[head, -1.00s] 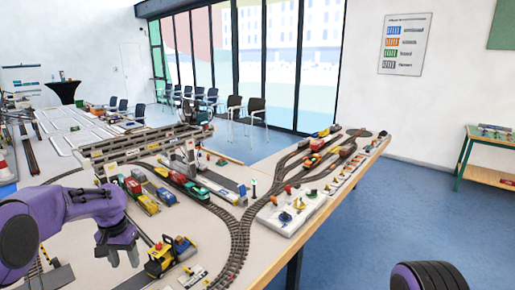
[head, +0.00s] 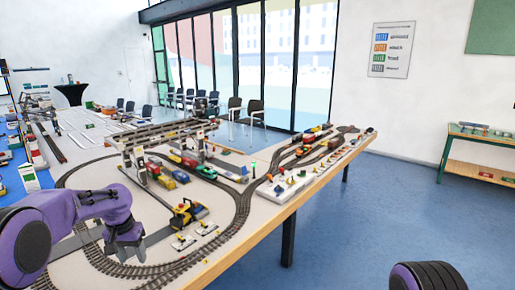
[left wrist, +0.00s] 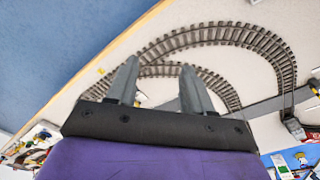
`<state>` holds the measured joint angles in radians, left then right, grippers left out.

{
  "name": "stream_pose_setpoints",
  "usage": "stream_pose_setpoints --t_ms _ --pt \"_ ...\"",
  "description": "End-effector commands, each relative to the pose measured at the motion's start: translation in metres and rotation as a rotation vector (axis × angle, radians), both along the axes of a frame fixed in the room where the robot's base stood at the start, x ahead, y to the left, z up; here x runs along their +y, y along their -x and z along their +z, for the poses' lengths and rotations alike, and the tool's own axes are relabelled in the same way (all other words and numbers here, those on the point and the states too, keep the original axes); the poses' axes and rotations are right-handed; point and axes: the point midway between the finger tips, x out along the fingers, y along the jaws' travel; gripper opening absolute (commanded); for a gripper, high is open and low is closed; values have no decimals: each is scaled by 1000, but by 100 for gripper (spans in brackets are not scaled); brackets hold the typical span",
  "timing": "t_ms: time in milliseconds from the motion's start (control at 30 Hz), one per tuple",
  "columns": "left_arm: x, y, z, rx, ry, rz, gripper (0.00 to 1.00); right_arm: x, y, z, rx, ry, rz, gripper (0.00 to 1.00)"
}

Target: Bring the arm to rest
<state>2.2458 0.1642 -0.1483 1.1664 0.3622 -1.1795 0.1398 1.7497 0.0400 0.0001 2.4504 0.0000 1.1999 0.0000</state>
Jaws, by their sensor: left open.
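My left arm is purple and comes in from the left in the head view. Its gripper (head: 126,250) hangs over the near left part of the table, above the curved track. In the left wrist view the gripper (left wrist: 157,88) shows two grey fingers set apart, with nothing between them. Grey track (left wrist: 170,45) and the pale table top lie below the fingers. My right gripper is not in view; only a dark, purple-edged part of my own shows at the bottom right of the head view.
A long table (head: 262,222) carries looped track, a gantry crane (head: 165,130), several train cars and a yellow vehicle (head: 187,212). Blue floor (head: 400,225) is open to the right. A small shelf table (head: 482,155) stands at the right wall.

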Motion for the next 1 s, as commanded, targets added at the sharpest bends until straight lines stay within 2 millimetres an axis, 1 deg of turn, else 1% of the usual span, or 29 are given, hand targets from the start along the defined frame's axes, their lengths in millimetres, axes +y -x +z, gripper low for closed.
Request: stream_pose_setpoints --t_ms 167,367,467,533,567,633,667,700,767,800,867,900,967,1000 --pt "5 -14 -4 -106 5 63 51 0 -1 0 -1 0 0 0" --pt "3 -29 -20 -242 17 151 51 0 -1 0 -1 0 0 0" --pt "-1 -32 -35 -315 23 205 51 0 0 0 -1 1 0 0" --pt "-4 -31 -52 -366 25 245 51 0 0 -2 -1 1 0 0" --pt "-6 -29 -61 -388 25 265 51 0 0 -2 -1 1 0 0" --pt "-11 -19 -89 -439 22 317 51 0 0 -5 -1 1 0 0" --pt "-13 -12 -104 -462 19 342 51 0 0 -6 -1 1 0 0" --pt "-16 2 -125 -492 11 376 51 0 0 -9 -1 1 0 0" --pt "-21 29 -159 -533 -5 429 51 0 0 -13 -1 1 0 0" --pt "-25 52 -181 -555 -17 462 51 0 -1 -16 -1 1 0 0" --pt "-29 89 -208 -580 -40 502 51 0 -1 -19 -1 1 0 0" --pt "-32 115 -223 -588 -55 523 51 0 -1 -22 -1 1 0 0" --pt "-37 156 -243 -590 -78 551 51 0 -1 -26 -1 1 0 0" --pt "-39 185 -254 -585 -95 565 51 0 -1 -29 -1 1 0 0"
